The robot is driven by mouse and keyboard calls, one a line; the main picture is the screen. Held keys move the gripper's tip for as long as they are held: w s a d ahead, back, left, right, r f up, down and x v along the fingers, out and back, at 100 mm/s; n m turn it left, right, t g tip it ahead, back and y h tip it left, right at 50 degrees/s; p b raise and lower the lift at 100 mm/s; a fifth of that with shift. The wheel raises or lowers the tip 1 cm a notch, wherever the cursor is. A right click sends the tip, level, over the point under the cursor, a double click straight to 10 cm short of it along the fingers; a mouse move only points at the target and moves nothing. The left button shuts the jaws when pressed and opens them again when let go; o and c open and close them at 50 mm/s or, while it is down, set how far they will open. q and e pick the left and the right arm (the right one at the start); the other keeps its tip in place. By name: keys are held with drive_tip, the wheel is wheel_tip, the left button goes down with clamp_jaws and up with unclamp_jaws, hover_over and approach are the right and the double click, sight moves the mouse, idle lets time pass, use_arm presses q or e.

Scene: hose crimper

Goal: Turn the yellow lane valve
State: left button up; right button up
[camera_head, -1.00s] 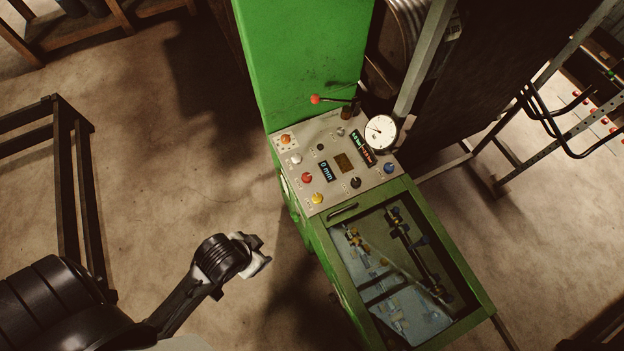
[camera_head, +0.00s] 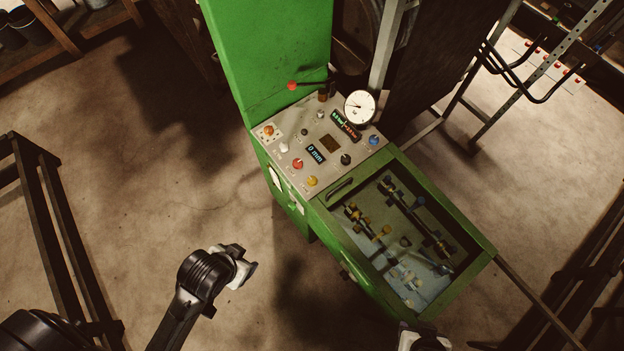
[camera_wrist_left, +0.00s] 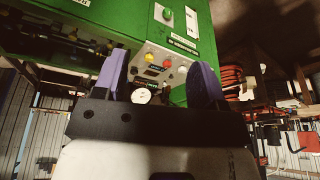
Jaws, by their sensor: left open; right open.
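On the green machine's sloped panel, a yellow knob (camera_head: 312,181) sits near the front edge, beside a red knob (camera_head: 298,163). The yellow knob also shows between the fingers in the left wrist view (camera_wrist_left: 150,56). Small yellow fittings (camera_head: 352,212) show in the framed bay; I cannot tell whether one is the lane valve. My left gripper (camera_head: 240,266) is open and empty, left of the machine and apart from it. Its two purple-padded fingers stand wide apart in the left wrist view (camera_wrist_left: 161,82). My right gripper (camera_head: 422,340) is open, at the bottom edge, mostly cut off.
The bay's green frame (camera_head: 467,272) surrounds pipes and blue fittings (camera_head: 388,185). A dark metal frame (camera_head: 45,230) is at left.

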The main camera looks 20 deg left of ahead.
use_arm(q)
drive_tip(key=shift+a, duration=0.1)
drive_tip(key=w+a+r+n+t+b, duration=0.1)
drive_tip(key=w+r+t+b, duration=0.2)
drive_tip(key=w, duration=0.8)
drive_tip(key=w+a+r+n+t+b, duration=0.25)
drive_tip(key=w+b, duration=0.35)
drive_tip(key=w, duration=0.4)
drive_tip(key=w+a+r+n+t+b, duration=0.15)
drive_tip(key=w+r+b, duration=0.25)
drive_tip(key=w, duration=0.7)
drive_tip(key=n+g+h+b, duration=0.2)
drive_tip(key=n+g+h, duration=0.2)
drive_tip(key=n+g, duration=0.55)
approach(312, 180)
wheel_tip(312, 180, up, 4)
drive_tip(key=a+n+t, duration=0.1)
drive_tip(key=a+n, duration=0.1)
drive_tip(key=d+f+n, duration=0.1)
drive_tip(key=f+n, duration=0.1)
drive_tip(key=f, duration=0.2)
drive_tip(key=d+f+n, duration=0.2)
drive_tip(key=f, duration=0.2)
drive_tip(key=d+f+n+g, duration=0.1)
drive_tip(key=d+f+n, duration=0.1)
drive_tip(key=f, duration=0.2)
drive_tip(key=shift+w+d+f+b, duration=0.15)
drive_tip(key=shift+w+f+b, duration=0.2)
drive_tip(key=shift+w+f, duration=0.05)
